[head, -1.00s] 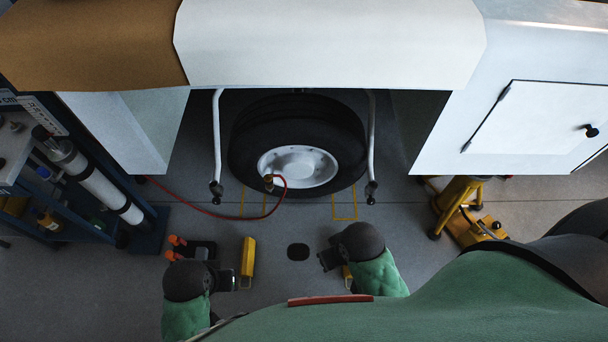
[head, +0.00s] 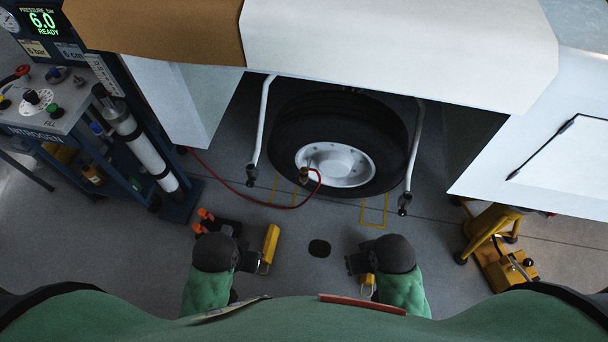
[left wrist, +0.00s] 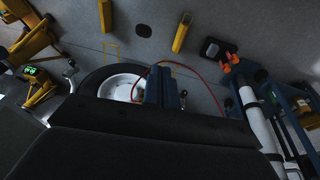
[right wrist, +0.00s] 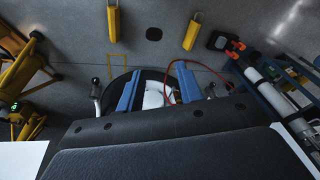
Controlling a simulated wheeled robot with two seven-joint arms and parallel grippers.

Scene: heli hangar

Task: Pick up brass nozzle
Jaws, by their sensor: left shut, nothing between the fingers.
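The brass nozzle (head: 304,174) is a small brass-coloured piece at the end of the red hose (head: 285,206), in front of the wheel (head: 338,158) in the head view. My left gripper (head: 250,262) is low in the head view, left of centre and well apart from the nozzle. In the left wrist view its blue fingers (left wrist: 163,88) are together with nothing between them. My right gripper (head: 355,264) is also apart from the nozzle; in the right wrist view its blue fingers (right wrist: 158,92) are spread and empty.
A nitrogen cart (head: 60,125) with gauges and a cylinder stands at the left. Yellow chocks (head: 270,243) lie on the floor near my grippers. A yellow jack (head: 505,262) is at the right. White struts flank the wheel under the white body panel (head: 395,50).

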